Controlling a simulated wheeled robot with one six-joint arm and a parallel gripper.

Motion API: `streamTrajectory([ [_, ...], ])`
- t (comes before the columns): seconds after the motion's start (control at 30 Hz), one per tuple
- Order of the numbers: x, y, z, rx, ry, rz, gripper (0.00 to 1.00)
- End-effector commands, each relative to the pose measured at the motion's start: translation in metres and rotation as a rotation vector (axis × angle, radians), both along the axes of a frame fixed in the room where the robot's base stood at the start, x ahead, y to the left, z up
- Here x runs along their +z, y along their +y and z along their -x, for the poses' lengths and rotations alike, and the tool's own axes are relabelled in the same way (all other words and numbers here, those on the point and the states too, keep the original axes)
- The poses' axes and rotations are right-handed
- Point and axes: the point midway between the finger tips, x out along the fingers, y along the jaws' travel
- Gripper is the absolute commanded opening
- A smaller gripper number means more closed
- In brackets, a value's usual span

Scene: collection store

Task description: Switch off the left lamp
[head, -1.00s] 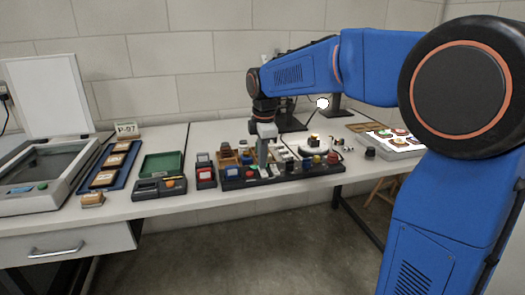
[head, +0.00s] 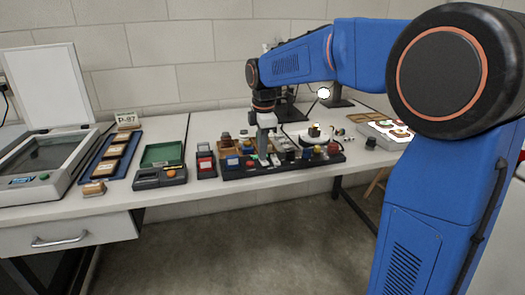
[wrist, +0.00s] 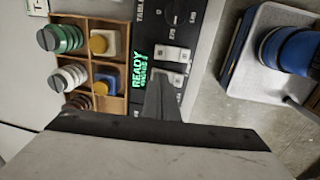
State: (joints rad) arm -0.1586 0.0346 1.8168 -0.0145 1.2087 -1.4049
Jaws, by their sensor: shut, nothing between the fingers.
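A black control panel (head: 232,174) with coloured buttons lies along the table's front edge. My gripper (head: 263,158) points down over it, shut and empty. In the wrist view its fingertips (wrist: 162,88) are close to the panel, beside white rocker switches (wrist: 172,53) and a green lit READY display (wrist: 139,70); I cannot tell whether they touch. A lamp with a glowing white head (head: 323,93) stands at the back, right of my gripper. Another dark stand (head: 285,112) is partly hidden behind my arm, so its lamp head and state do not show clearly.
A wooden divided tray (wrist: 123,60) with coloured knobbed pieces sits beside the panel. Left of it are a red-black device (head: 206,163), a dark device with an orange button (head: 160,177), a green tray (head: 161,154) and a scanner (head: 45,165). A round white stand (head: 318,138) is behind the panel.

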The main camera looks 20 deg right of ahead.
Motion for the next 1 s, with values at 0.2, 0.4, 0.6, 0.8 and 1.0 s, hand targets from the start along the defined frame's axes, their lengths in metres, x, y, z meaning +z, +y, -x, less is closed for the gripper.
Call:
streamTrajectory([
  [0.2,0.001,0.0,0.007,0.001,0.0,0.0,0.0],
  [0.4,0.002,0.0,0.015,0.001,0.001,0.0,0.0],
  [0.6,0.002,0.0,0.016,0.001,0.001,0.0,0.0],
  [0.8,0.004,0.001,0.017,0.001,0.001,0.0,0.0],
  [1.0,0.023,0.008,0.018,0.001,-0.001,0.0,0.0],
])
